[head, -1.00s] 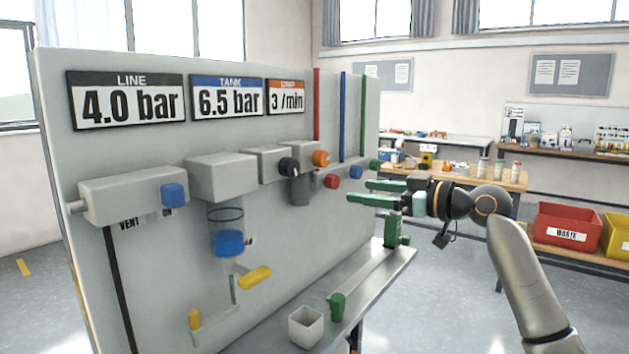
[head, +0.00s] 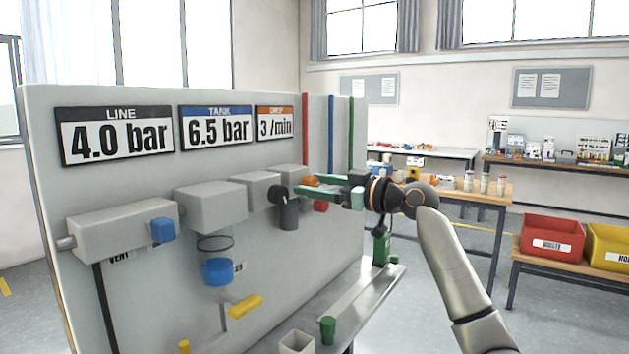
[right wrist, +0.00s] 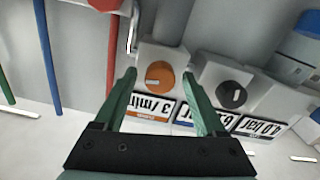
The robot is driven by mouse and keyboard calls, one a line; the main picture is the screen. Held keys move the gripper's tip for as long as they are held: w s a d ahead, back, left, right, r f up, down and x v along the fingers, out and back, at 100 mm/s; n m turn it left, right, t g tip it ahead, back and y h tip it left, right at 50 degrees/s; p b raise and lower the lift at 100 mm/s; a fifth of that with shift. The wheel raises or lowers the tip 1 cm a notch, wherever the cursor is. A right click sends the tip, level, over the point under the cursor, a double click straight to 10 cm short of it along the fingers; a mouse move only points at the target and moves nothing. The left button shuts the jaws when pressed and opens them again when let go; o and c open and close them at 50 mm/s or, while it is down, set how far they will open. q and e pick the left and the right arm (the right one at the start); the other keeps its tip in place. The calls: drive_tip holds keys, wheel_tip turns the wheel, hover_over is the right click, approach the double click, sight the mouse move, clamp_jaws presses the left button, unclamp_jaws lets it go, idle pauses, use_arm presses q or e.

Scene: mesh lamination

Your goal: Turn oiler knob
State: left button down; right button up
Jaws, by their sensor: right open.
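The orange knob (head: 311,181) sits on the front of a grey block on the upright panel, below the orange-topped "3 /min" display (head: 275,123). I take it as the oiler knob. My right gripper (head: 305,186) is open at the knob, its green fingers pointing at the panel and partly covering it. In the right wrist view the orange knob (right wrist: 159,78) shows between and just beyond the two fingertips, with a pale slot mark across its face. I cannot tell whether the fingers touch it. My left gripper is not in view.
A black knob (head: 280,194) is close left of the orange one, above a dark cylinder. A red knob (head: 320,206) is just below right. A blue knob (head: 162,230) and yellow lever (head: 245,306) are further left.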

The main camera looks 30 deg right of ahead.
drive_tip(key=shift+w+a, duration=0.1)
drive_tip(key=shift+w, duration=0.15)
clamp_jaws()
idle(0.5)
